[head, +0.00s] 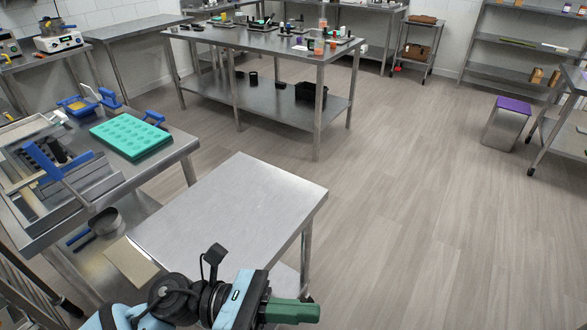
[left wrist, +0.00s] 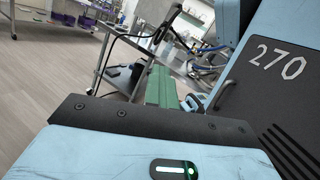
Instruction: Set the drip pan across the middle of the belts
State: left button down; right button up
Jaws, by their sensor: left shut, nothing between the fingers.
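At the left of the head view, a metal machine with blue handles (head: 50,160) stands on a steel table. I cannot make out belts on it for certain. My left gripper (head: 293,311) has green fingers, shut and empty, at the bottom of the head view, in front of the near table and apart from the machine. Its green fingers also show in the left wrist view (left wrist: 160,88). My right gripper is not in view.
The near steel table (head: 235,205) has a bare top. A teal mold tray (head: 131,137) lies beside the machine. A round metal pan with a blue handle (head: 104,221) sits below the machine. A long steel table (head: 260,42) with small items stands behind.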

pick_arm(q)
jog(key=w+a+f+n+t+y, duration=0.2)
jog(key=a+f+n+t+y, duration=0.25)
jog(key=n, duration=0.75)
jog(key=w+a+f+n+t+y, duration=0.25)
jog(key=f+n+t, duration=0.25)
jog(key=n+t, duration=0.5)
jog(key=w+a+f+n+t+y, duration=0.25)
jog(key=a+f+n+t, duration=0.2)
jog(key=n, duration=0.85)
jog(key=s+a+f+n+g+y, duration=0.3)
jog(key=s+a+f+n+y, duration=0.1)
jog(key=s+f+n, duration=0.3)
jog(key=s+a+f+n+g+y, duration=0.4)
jog(key=s+f+n, duration=0.4)
jog(key=f, duration=0.5)
jog(key=s+a, duration=0.1)
jog(key=s, duration=0.1)
jog(key=shift+s+a+n, duration=0.25)
jog(key=shift+s+n, duration=0.05)
jog(key=shift+s, duration=0.05)
jog(key=c, duration=1.4)
grip_release()
jog(key=shift+c, duration=0.2)
